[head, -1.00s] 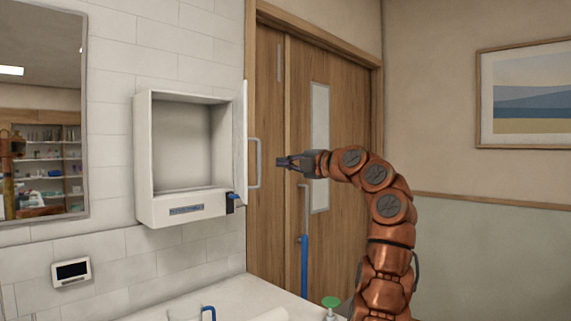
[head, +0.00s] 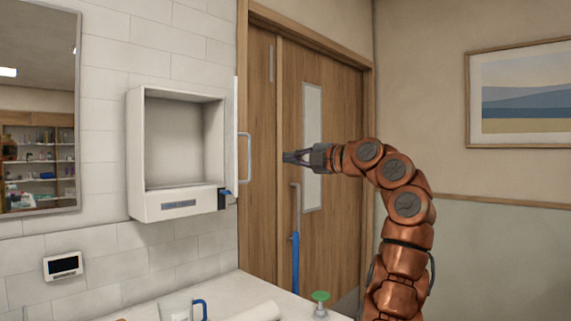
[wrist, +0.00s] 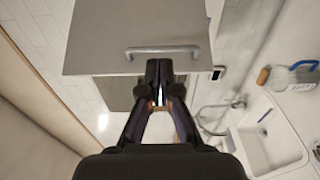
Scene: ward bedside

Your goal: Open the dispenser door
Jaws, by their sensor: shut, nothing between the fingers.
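The white dispenser (head: 178,206) hangs on the tiled wall in the head view, and its front is open onto an empty-looking recess. Its door (head: 236,140) stands swung out at the right side, nearly edge-on. The door's grey bar handle (head: 248,158) faces right. The wrist view shows the door panel (wrist: 130,22) and the handle (wrist: 160,52) just beyond my fingertips. My gripper (head: 288,157) is shut and empty, to the right of the handle and apart from it. It also shows in the wrist view (wrist: 158,68).
Below is a white counter (head: 225,300) with a green-topped item (head: 320,297). The wrist view shows a sink (wrist: 262,140) at right. A wooden door (head: 345,130) stands behind my arm.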

